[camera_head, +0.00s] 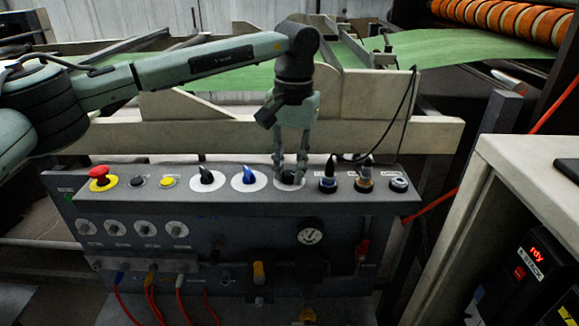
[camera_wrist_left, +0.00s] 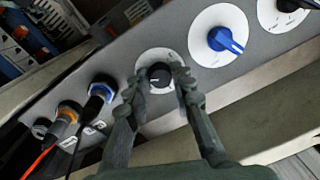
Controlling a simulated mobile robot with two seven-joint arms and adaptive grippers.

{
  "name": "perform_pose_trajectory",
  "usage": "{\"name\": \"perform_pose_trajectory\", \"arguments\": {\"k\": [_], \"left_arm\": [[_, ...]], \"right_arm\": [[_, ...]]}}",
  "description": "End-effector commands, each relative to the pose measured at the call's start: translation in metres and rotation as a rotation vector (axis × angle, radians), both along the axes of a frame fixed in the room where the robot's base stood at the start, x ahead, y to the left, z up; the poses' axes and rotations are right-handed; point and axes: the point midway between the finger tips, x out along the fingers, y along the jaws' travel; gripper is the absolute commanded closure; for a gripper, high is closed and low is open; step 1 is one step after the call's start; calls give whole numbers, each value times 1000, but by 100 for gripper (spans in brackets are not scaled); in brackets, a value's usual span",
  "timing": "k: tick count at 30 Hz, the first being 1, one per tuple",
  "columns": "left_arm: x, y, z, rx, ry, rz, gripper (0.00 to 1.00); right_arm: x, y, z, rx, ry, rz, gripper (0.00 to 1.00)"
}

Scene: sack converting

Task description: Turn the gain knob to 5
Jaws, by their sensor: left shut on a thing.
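A round black knob (camera_wrist_left: 160,73) on a white dial plate sits between my left gripper's fingertips in the left wrist view. In the head view this knob (camera_head: 289,177) is the third dial from the left on the panel's sloped top, partly hidden by the fingers. My left gripper (camera_head: 289,168) points down at it and is shut on it, one finger on each side; it also shows in the left wrist view (camera_wrist_left: 158,80). A pale mark shows on the knob, but the dial numbers and label are too small to read. My right gripper is not in view.
A blue selector knob (camera_head: 250,177) and a black selector knob (camera_head: 207,178) stand to the left, then a yellow button (camera_head: 167,182) and a red emergency stop (camera_head: 99,174). Cable connectors (camera_head: 328,180) stand close on the right. A beige rail (camera_head: 400,133) runs behind the panel.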

Motion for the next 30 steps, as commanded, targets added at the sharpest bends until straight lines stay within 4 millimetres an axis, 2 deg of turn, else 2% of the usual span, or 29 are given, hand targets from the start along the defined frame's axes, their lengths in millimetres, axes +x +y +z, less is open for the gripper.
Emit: {"name": "perform_pose_trajectory", "arguments": {"k": [10, 11, 15, 25, 30], "left_arm": [[0, 0, 1, -1, -3, -3, 100], [0, 0, 1, -1, -2, -3, 75], [0, 0, 1, -1, -2, -3, 57], [0, 0, 2, 0, -1, -2, 56], [0, -2, 23, -1, -4, -3, 56]], "right_arm": [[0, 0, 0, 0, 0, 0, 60], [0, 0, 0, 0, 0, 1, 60], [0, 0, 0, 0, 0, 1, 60], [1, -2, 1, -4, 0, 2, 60], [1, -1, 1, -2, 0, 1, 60]]}}
